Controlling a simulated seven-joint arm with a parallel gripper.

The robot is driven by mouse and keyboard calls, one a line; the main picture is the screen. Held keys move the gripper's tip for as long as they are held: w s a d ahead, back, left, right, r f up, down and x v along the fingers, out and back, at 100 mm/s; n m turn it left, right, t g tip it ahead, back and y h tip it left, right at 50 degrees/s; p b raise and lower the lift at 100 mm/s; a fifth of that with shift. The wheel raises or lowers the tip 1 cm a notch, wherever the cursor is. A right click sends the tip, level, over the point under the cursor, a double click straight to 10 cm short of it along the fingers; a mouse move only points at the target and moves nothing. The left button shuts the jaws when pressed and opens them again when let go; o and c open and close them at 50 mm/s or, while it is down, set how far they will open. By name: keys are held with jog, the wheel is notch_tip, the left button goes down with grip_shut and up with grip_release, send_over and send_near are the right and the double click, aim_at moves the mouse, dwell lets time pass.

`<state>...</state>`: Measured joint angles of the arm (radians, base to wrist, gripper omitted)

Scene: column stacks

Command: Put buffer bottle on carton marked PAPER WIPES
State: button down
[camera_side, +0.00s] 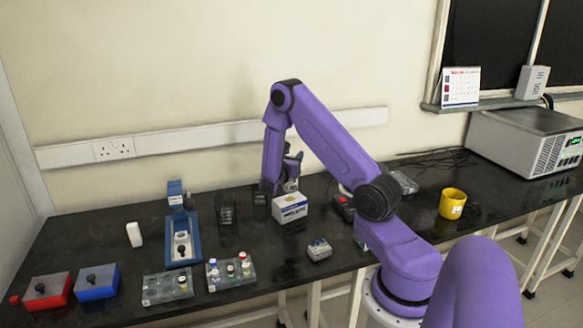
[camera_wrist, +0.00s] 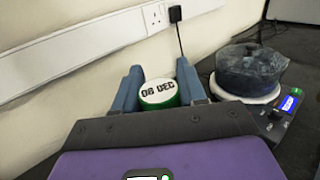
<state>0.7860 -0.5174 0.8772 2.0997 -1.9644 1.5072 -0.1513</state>
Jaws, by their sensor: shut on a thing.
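My gripper (camera_side: 293,168) is low over the back middle of the bench in the side view, close to a white carton (camera_side: 290,209) with blue and yellow markings. The carton's print is too small to read. In the wrist view my gripper (camera_wrist: 158,75) has its two blue-grey fingers on either side of a bottle (camera_wrist: 158,92) with a green-rimmed white cap reading "08 DEC". It is shut on this bottle. In the side view the bottle shows only as a small pale shape at the carton's top back edge, and I cannot tell whether they touch.
A device with a blue display (camera_wrist: 291,103) bears a dark pot (camera_wrist: 250,70), right of the gripper in the wrist view. A dark mesh cup (camera_side: 227,211) and blue stand (camera_side: 183,250) are left of the carton. A small grey item (camera_side: 319,250) lies in front; a yellow mug (camera_side: 452,203) stands right.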

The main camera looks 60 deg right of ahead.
jog(key=shift+w+d+f, duration=0.25)
jog(key=shift+f, duration=0.15)
jog(key=shift+w+f, duration=0.1)
jog(key=shift+f, duration=1.5)
jog(key=shift+f, duration=0.1)
jog(key=c, duration=0.6)
grip_release()
jog(key=shift+c, duration=0.2)
